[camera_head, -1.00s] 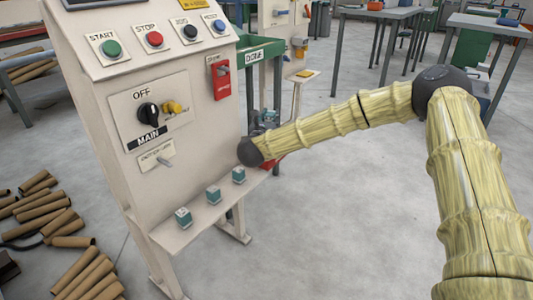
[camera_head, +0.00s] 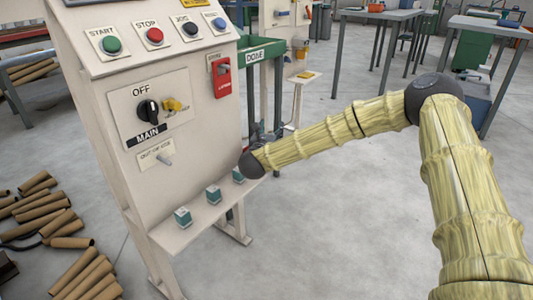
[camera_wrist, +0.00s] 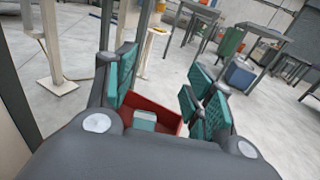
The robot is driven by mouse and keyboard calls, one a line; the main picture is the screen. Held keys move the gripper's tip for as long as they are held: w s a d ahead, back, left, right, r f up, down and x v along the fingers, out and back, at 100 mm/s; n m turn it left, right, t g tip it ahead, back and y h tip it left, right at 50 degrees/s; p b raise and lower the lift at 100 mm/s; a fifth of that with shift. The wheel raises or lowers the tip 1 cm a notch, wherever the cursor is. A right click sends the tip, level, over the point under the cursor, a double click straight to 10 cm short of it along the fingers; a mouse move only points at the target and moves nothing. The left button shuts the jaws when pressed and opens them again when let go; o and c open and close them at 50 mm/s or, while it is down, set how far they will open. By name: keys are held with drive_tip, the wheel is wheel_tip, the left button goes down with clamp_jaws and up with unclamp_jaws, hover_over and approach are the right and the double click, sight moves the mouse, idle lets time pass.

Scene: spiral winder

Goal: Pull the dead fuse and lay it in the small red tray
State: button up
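My gripper (camera_wrist: 160,85) is open, its teal-padded fingers spread apart in the wrist view. The small red tray (camera_wrist: 172,119) lies below and between the fingers. A teal block with a pale top, looking like a fuse (camera_wrist: 144,121), appears to rest in the tray, not touching either finger as far as I can see. My dark wrist hides the tray's near part. In the head view my wrist end hides the fingers and tray. Similar teal fuses (camera_head: 183,217), (camera_head: 213,194) and (camera_head: 238,174) stand on the cabinet's ledge, the last partly behind my wrist.
The cream cabinet (camera_head: 190,150) carries a main switch (camera_head: 148,111) by the word OFF, push buttons and a red part (camera_head: 222,80). A green frame (camera_head: 256,55) stands behind. Cardboard tubes (camera_head: 85,275) lie at lower left.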

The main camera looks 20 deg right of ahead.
drive_tip(key=v, duration=1.2)
idle(0.3)
